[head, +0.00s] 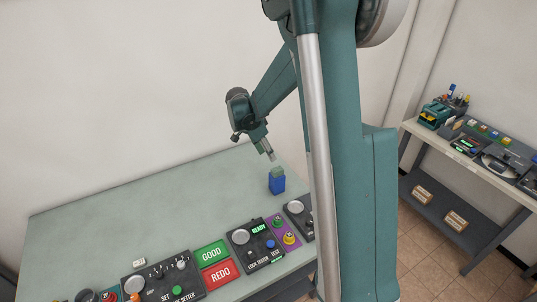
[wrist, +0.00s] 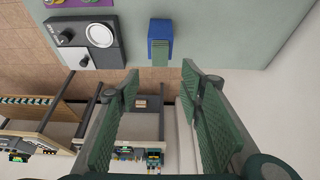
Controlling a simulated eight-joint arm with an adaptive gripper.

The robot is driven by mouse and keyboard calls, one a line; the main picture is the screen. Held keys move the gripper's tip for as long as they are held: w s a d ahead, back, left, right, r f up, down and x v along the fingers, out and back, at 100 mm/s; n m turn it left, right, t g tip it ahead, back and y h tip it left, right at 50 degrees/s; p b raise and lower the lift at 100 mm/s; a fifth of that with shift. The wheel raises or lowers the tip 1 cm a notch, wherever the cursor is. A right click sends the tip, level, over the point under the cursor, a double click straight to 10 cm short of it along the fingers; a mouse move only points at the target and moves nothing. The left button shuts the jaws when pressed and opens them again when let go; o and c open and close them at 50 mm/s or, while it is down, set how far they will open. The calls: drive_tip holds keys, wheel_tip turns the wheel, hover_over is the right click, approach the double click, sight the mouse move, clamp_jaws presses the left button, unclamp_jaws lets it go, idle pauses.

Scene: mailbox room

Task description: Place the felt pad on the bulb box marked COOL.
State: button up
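My gripper (head: 270,156) hangs above the far right part of the table, just up and left of a small blue block-like thing (head: 277,185). A green piece (head: 277,172) shows at its top. In the wrist view the two green ribbed fingers of my gripper (wrist: 160,76) are spread with nothing between them. The blue thing (wrist: 160,27) and the green piece (wrist: 160,52) lie beyond the fingertips, apart from them. I cannot tell for sure whether either is the felt pad. No marking COOL is readable in either view.
The table (head: 130,210) is clear at the back and left. Along its front stand a control panel (head: 162,277), a green GOOD plate (head: 211,253), a red REDO plate (head: 220,275) and a READY unit (head: 255,242). A side bench (head: 420,131) at right holds devices and small blocks.

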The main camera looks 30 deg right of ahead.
idle(0.6)
drive_tip(key=s+a+r+n+t+y, duration=0.25)
drive_tip(key=s+a+r+n, duration=0.65)
drive_tip(key=s+a+r, duration=0.45)
drive_tip(key=s+a+r+n+t+y, duration=0.1)
drive_tip(key=s+a+n, duration=0.3)
drive_tip(key=s, duration=0.6)
drive_tip(key=s+a+r+n+t+y, duration=0.1)
drive_tip(key=s+a+r+n+t, duration=0.1)
drive_tip(key=s+a+n, duration=0.3)
drive_tip(key=shift+s+a+t, duration=0.15)
drive_tip(key=shift+s+t, duration=0.7)
drive_tip(key=shift+s, duration=1.5)
wheel_tip(320, 180, down, 8)
drive_tip(key=b, duration=0.7)
drive_tip(key=shift+r+b, duration=0.25)
drive_tip(key=shift+b, duration=0.15)
